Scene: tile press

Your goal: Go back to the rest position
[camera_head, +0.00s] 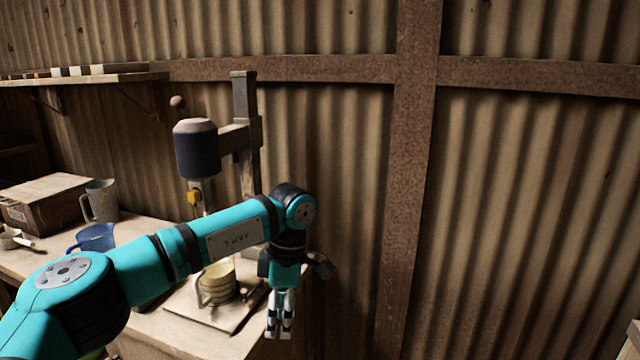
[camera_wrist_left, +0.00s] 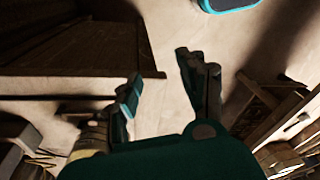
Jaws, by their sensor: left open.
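My left gripper (camera_head: 279,328) hangs pointing down at the right end of the workbench, in front of the press. Its fingers are open and empty; they also show apart in the left wrist view (camera_wrist_left: 165,90). My teal left arm crosses the lower left of the head view and hides part of the bench and press. My right gripper is in neither view.
The press (camera_head: 197,150) stands on the workbench (camera_head: 150,340). A blue mug (camera_head: 95,238), a grey mug (camera_head: 102,200) and a box (camera_head: 45,203) stand left. The corrugated wall (camera_head: 530,210) is behind.

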